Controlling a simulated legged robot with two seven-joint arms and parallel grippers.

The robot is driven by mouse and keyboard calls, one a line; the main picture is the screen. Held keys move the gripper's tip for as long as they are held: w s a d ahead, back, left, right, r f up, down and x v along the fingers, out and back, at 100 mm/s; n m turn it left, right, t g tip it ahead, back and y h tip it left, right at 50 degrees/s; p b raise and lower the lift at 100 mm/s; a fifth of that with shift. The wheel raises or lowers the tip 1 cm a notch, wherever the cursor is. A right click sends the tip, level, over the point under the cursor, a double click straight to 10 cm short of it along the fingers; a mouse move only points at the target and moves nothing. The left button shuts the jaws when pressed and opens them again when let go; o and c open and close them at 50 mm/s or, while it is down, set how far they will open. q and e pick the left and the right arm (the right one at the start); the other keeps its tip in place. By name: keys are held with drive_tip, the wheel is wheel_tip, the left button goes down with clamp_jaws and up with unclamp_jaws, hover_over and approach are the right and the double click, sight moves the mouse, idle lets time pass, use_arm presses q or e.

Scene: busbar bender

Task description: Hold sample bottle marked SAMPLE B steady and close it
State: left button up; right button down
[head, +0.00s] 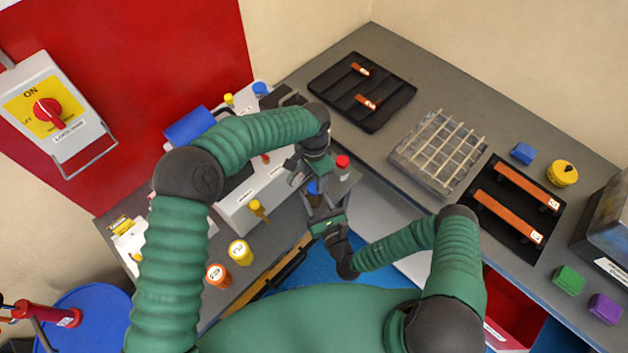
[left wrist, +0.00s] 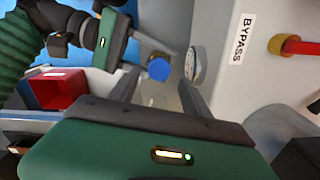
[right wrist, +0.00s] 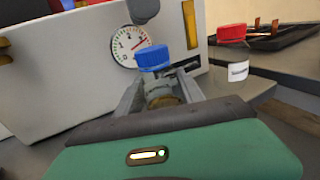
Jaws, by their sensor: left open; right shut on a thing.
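A clear bottle with a brownish bottom (right wrist: 162,92) stands upright between the fingers of my right gripper (right wrist: 160,84) in the right wrist view. My right gripper is shut on it. A blue cap (right wrist: 152,56) sits on its mouth; I cannot tell how tight it is. No SAMPLE B marking is readable on it. In the left wrist view the blue cap (left wrist: 159,68) shows beyond and between the fingers of my left gripper (left wrist: 155,88), which is open and apart from it. In the head view the cap (head: 314,187) is just below my left gripper (head: 298,174).
A red-capped bottle (right wrist: 232,52) stands close by on the bench. The grey box with a gauge (right wrist: 130,46) and BYPASS label (left wrist: 242,38) is right behind the held bottle. Yellow (head: 240,252) and orange (head: 218,276) containers stand left. A wire-grid tray (head: 440,150) lies right.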

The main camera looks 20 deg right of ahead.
sight(314, 187)
use_arm(q)
drive_tip(key=shift+r, duration=0.15)
drive_tip(key=shift+c, duration=0.5)
drive_tip(key=n, duration=0.2)
drive_tip(key=r+n, duration=0.1)
drive_tip(key=n, duration=0.1)
drive_tip(key=shift+s+a, duration=0.1)
drive_tip(key=shift+s, duration=0.1)
drive_tip(key=n, duration=0.1)
drive_tip(key=r+n, duration=0.1)
drive_tip(key=n, duration=0.3)
drive_tip(key=shift+r, duration=0.25)
drive_tip(key=shift+w+r+n, duration=0.15)
drive_tip(key=shift+r+n, duration=0.3)
drive_tip(key=shift+n, duration=0.75)
wheel_tip(314, 187, down, 8)
